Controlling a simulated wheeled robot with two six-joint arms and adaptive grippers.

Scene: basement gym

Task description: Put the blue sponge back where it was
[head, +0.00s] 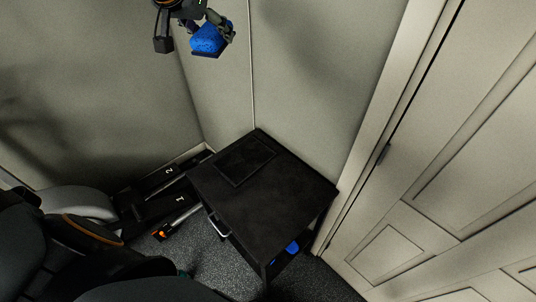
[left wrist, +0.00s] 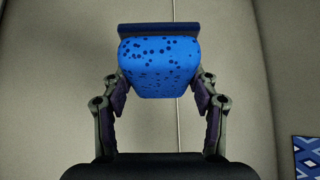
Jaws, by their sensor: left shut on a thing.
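The blue sponge (head: 207,39), speckled with dark spots and with a dark blue layer along one face, is in the air near the top of the head view. My left gripper (left wrist: 160,92) is shut on it, with one finger at each side in the left wrist view. The sponge sits high above a black table (head: 300,180) in the corner, apart from it. A darker square patch (head: 245,160) lies on the table's top near its back left. My right gripper is not in view.
A silver handle (head: 218,228) is on the table's front, and a small blue thing (head: 292,247) shows below its top. Black trays marked 1 and 2 (head: 178,198) lie left of it. A panelled door (head: 440,170) stands at right. Most of the tabletop is bare.

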